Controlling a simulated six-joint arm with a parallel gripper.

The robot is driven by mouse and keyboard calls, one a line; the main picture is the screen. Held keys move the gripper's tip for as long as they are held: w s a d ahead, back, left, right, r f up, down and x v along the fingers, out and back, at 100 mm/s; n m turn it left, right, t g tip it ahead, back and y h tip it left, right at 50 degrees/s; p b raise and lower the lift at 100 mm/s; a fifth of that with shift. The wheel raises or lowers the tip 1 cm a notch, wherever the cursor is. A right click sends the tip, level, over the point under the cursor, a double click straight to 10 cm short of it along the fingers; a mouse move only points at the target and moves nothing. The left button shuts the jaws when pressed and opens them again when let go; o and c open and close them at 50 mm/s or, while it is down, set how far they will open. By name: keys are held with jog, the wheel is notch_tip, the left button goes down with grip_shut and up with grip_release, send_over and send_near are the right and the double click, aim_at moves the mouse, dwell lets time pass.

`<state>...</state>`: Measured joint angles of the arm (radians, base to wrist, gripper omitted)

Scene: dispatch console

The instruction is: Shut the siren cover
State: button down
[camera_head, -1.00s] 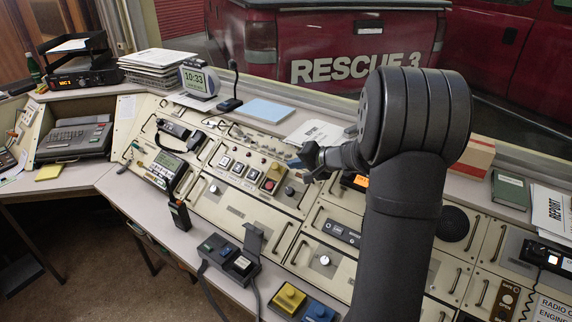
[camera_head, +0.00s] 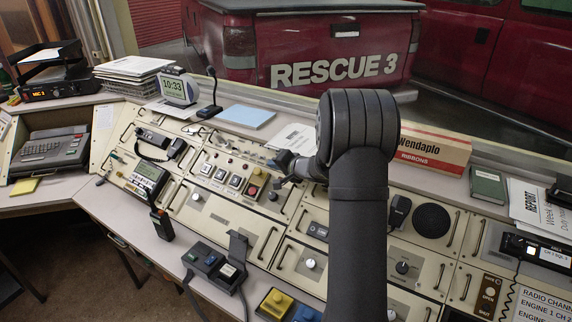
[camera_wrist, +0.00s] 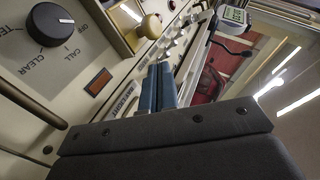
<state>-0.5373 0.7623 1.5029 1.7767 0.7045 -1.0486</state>
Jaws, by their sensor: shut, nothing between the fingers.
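A dark hinged cover (camera_head: 237,248) stands upright, open, on a black control box (camera_head: 205,262) at the desk's front; its label is too small to read, but it looks like the siren cover. My gripper (camera_head: 281,162) is above the sloped console, well behind the box and apart from it, right of a row of square buttons. In the wrist view the blue fingers (camera_wrist: 157,88) are together and hold nothing. The cover is not seen in the wrist view.
A red button (camera_head: 253,191) sits left of my gripper. A yellow block (camera_head: 274,304) and a blue one stand right of the control box, near my arm. A dark knob (camera_wrist: 53,24) shows in the wrist view. A handheld radio (camera_head: 162,225) stands left.

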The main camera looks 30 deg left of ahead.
aim_at(257, 175)
jog(key=shift+s+a+f, duration=0.7)
jog(key=shift+a, duration=0.25)
jog(key=s+f, duration=0.1)
jog(key=s, duration=0.1)
jog(key=s+f, duration=0.1)
jog(key=shift+s+f, duration=0.2)
jog(key=shift+s, duration=0.15)
jog(key=shift+w+r, duration=0.15)
jog(key=shift+w, duration=0.05)
dwell(0.4)
jog(key=shift+w+d+r, duration=0.3)
jog(key=shift+d, duration=0.05)
jog(key=shift+w+d+r, duration=0.4)
jog(key=shift+d+r, duration=0.05)
jog(key=shift+d, duration=0.15)
jog(key=shift+w+d+r, duration=0.35)
jog(key=shift+d+r, duration=0.05)
jog(key=shift+d, duration=0.15)
jog(key=v, duration=0.9)
jog(key=shift+s+d, duration=0.25)
jog(key=shift+d, duration=0.15)
